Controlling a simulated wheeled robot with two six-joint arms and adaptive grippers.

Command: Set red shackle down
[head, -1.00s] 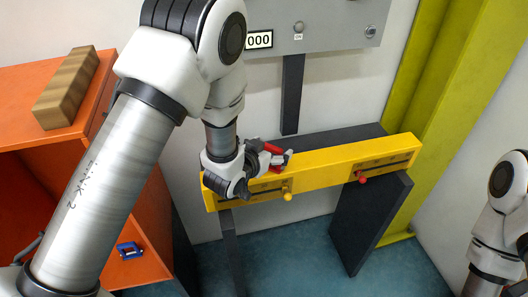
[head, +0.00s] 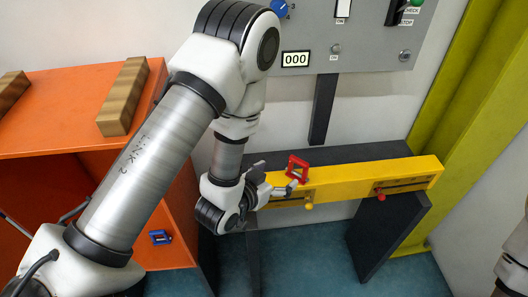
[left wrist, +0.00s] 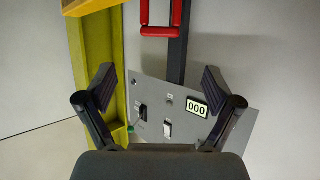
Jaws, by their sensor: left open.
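The red shackle (head: 297,168) stands upright as a squared loop at the yellow beam's top; I cannot tell whether it rests on the beam or on the dark surface behind it. It also shows, cut off, at the top of the left wrist view (left wrist: 161,31). My left gripper (head: 273,181) is open and empty just left of the shackle. In the left wrist view its fingers (left wrist: 158,82) are spread wide, with the shackle beyond their tips. Part of my right arm shows at the right edge, with its gripper out of view.
The yellow beam (head: 345,181) carries a yellow knob (head: 309,206) and a red knob (head: 381,197). A grey control panel (head: 365,50) hangs above. An orange cabinet (head: 60,110) at left holds wooden blocks on top and a blue shackle (head: 160,237) inside.

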